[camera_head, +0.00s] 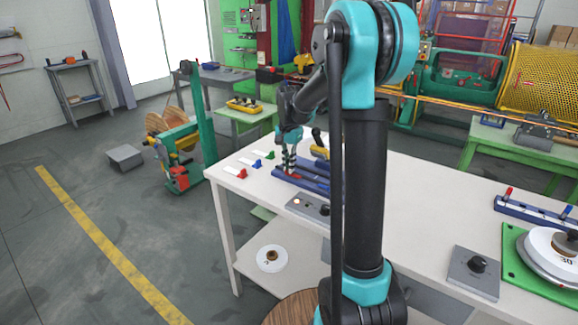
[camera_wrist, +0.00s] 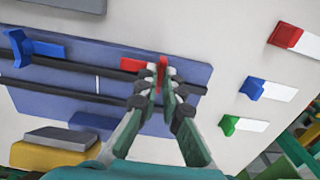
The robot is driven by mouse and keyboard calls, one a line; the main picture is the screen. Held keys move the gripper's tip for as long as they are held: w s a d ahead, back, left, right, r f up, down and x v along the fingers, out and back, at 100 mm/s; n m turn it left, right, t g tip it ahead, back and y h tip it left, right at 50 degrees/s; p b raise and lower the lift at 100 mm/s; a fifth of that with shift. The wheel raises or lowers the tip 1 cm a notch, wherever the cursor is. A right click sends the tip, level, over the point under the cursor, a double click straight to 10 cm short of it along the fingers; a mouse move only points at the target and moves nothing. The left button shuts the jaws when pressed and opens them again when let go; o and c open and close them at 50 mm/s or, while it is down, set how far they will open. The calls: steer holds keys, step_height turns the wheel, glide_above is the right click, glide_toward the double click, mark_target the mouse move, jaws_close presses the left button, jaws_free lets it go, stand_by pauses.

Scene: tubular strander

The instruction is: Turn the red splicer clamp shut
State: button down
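The splicer is a blue base plate (camera_wrist: 60,100) with dark rails, lying on the white table. Its red splicer clamp (camera_wrist: 133,64) sits at the rail, with a flat red bar to the left and a red lever tab standing up. My gripper (camera_wrist: 162,75) is over the clamp, its two fingertips close together with the red tab between them, seemingly pinching it. The fingers hide part of the clamp. In the head view my gripper (camera_head: 289,165) points down at the splicer, and a little of the red clamp (camera_head: 293,176) shows below it.
A blue clamp (camera_wrist: 35,50) stands at the splicer's other end. Red (camera_wrist: 287,35), blue (camera_wrist: 252,89) and green (camera_wrist: 229,124) tabs with white strips lie beside the splicer. A grey switch box (camera_head: 309,206) is close in front of it. A yellow-and-grey item (camera_wrist: 50,155) is nearby.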

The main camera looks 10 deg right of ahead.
steer(key=shift+n, duration=0.3)
steer(key=n, duration=1)
steer(key=shift+n, duration=2.1)
steer(key=c, duration=1.7)
jaws_free()
